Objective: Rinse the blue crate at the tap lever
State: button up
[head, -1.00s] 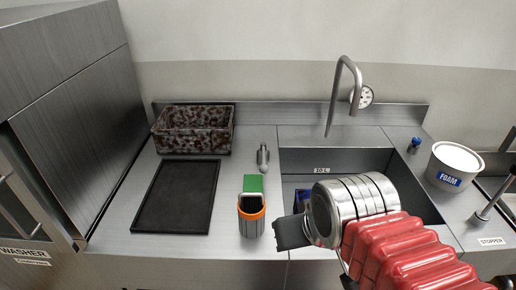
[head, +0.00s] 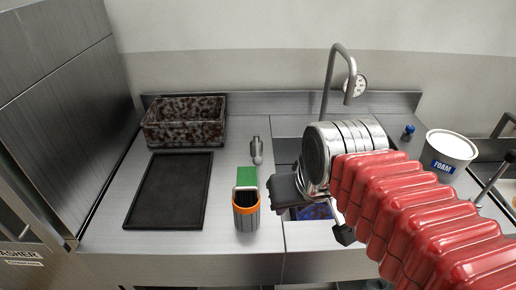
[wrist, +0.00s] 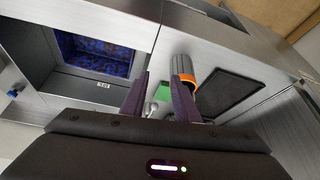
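The blue crate (head: 317,211) is down in the sink, mostly hidden behind my arm in the head view; its speckled blue inside shows in the wrist view (wrist: 95,57). The curved tap (head: 330,75) rises behind the sink. A small blue-knobbed lever (head: 408,131) stands on the counter right of the tap; a blue knob also shows in the wrist view (wrist: 15,92). My gripper (head: 312,215) is over the sink's left front, its fingers apart. In the wrist view (wrist: 159,82) nothing is held between them.
An orange-rimmed grey cup (head: 246,217) with a green block (head: 247,176) behind it stands close left of my gripper. A grey metal tool (head: 256,150), a black tray (head: 168,190) and a brown-speckled crate (head: 185,122) are farther left. A foam bucket (head: 449,151) stands right of the sink.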

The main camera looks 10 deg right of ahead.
jog(key=w+r+g, duration=0.1)
jog(key=w+r, duration=0.3)
jog(key=w, duration=0.3)
jog(key=m+g+y, duration=0.2)
jog(key=g, duration=0.2)
send_over(258, 154)
jog(key=d, duration=0.3)
jog(key=shift+s+f, duration=0.15)
jog(key=shift+s, duration=0.1)
jog(key=a+f, duration=0.1)
jog(key=f, duration=0.8)
jog(key=a+f, duration=0.1)
jog(key=f, duration=0.3)
jog(key=shift+w+a+f, duration=0.25)
jog(key=shift+a+f, duration=0.05)
grip_shut()
dwell(0.7)
